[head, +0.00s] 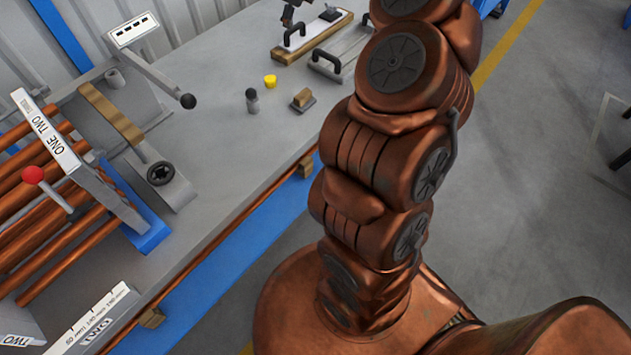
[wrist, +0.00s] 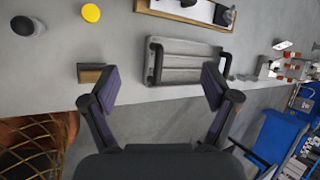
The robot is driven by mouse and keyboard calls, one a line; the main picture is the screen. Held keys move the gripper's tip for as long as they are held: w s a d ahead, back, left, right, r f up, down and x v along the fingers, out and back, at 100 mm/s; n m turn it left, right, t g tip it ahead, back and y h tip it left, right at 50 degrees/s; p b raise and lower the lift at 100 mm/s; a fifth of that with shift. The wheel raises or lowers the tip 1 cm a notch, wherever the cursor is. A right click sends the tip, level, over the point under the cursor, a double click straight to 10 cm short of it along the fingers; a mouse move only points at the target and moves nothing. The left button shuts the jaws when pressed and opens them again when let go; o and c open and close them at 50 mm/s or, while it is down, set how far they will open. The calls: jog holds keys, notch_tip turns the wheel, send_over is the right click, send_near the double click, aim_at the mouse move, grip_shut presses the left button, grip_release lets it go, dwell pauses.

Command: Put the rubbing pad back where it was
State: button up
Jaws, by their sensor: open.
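A small block with a wooden grip on a dark flat base (head: 302,100), which looks like the rubbing pad, rests on the grey bench (head: 225,140). It also shows in the wrist view (wrist: 91,73), just beyond my left finger, apart from it as far as I can tell. My gripper (wrist: 160,88) is open and empty, with its fingers spread wide over the bench's edge. A grey plate with black handles (wrist: 190,63) lies beyond the gap between the fingers. My arm's far end leaves the top of the head view.
A wood-edged white board (head: 310,38) lies at the back. A rack of copper pipes (head: 55,200) and a lever with a black ball (head: 187,101) fill the left.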

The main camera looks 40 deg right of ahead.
jog(key=w+a+r+n+t+y, duration=0.1)
jog(key=w+a+r+n+t, duration=0.3)
jog(key=a+r, duration=0.5)
jog(key=w+a+r+n+t+y, duration=0.15)
jog(key=a+r+n+t, duration=0.35)
jog(key=r, duration=0.8)
jog(key=s+a+n+g+y, duration=0.1)
jog(key=s+a+n+y, duration=0.5)
jog(key=a, duration=0.5)
jog(key=s+a+n+g+y, duration=0.15)
jog(key=s+a+n, duration=0.25)
jog(key=a+n, duration=0.55)
jog(key=s+a+f+n+g, duration=0.2)
jog(key=s+a+f+g, duration=0.15)
jog(key=s+f, duration=0.55)
jog(key=s+a+f+n+g, duration=0.25)
jog(key=s+f+g, duration=0.35)
jog(key=s, duration=0.6)
jog(key=s+d+f+g+h, duration=0.1)
jog(key=s+d+f+h, duration=0.1)
jog(key=s, duration=0.4)
jog(key=s+d+f+n+g+h, duration=0.1)
jog(key=s+d+f+g+h, duration=0.1)
jog(key=s+d+f, duration=0.3)
jog(key=s+d+f+g+h, duration=0.1)
jog(key=s+d+f+h, duration=0.1)
jog(key=s+d, duration=0.4)
jog(key=shift+s+f+g, duration=0.3)
jog(key=shift+s+f, duration=0.35)
jog(key=shift+s, duration=0.3)
